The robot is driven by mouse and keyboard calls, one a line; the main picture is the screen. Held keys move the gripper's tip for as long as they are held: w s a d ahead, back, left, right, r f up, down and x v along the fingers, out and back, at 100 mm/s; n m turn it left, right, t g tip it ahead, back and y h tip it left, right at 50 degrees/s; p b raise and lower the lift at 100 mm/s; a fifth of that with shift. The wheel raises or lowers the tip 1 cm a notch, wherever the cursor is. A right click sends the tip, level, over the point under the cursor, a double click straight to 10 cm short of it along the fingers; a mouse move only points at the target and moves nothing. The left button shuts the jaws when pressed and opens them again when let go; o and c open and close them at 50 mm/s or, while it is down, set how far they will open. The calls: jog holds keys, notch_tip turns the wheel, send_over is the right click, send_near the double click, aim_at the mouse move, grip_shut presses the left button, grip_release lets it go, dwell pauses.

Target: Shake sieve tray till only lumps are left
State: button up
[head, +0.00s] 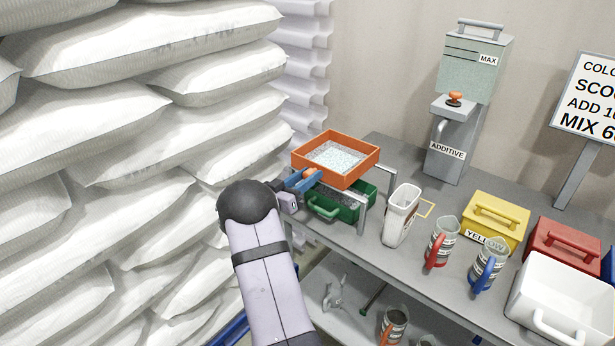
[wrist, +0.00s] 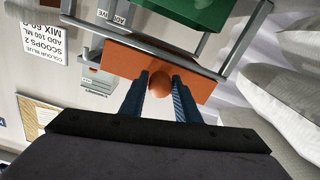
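The orange sieve tray (head: 362,173) sits on a grey rail frame (head: 363,214) at the table's left end, roughly level. Pale granules (head: 335,157) cover its floor; I cannot tell lumps from fines. A green bin (head: 345,213) with dark grey contents is below it. My gripper (head: 308,177) is at the tray's near left side, its blue fingers either side of the round orange knob. In the wrist view my gripper (wrist: 160,85) has both fingertips against the knob (wrist: 160,84) on the tray's wall (wrist: 203,88). The tray's inside is hidden there.
White sacks (head: 130,150) are stacked close on the left. To the right on the table (head: 385,262) stand a white jug (head: 401,216), mugs (head: 441,243), yellow (head: 495,222) and red (head: 562,247) lidded boxes and a white bin (head: 555,300). The additive dispenser (head: 462,120) is behind.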

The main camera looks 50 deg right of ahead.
aim_at(334, 179)
grip_shut()
jog(key=s, duration=0.5)
jog(key=shift+s, duration=0.65)
jog(key=o, duration=0.6)
grip_release()
jog(key=shift+s, duration=0.2)
jog(key=shift+w, duration=0.15)
jog(key=shift+a+b, duration=0.55)
jog(key=shift+a, duration=3.1)
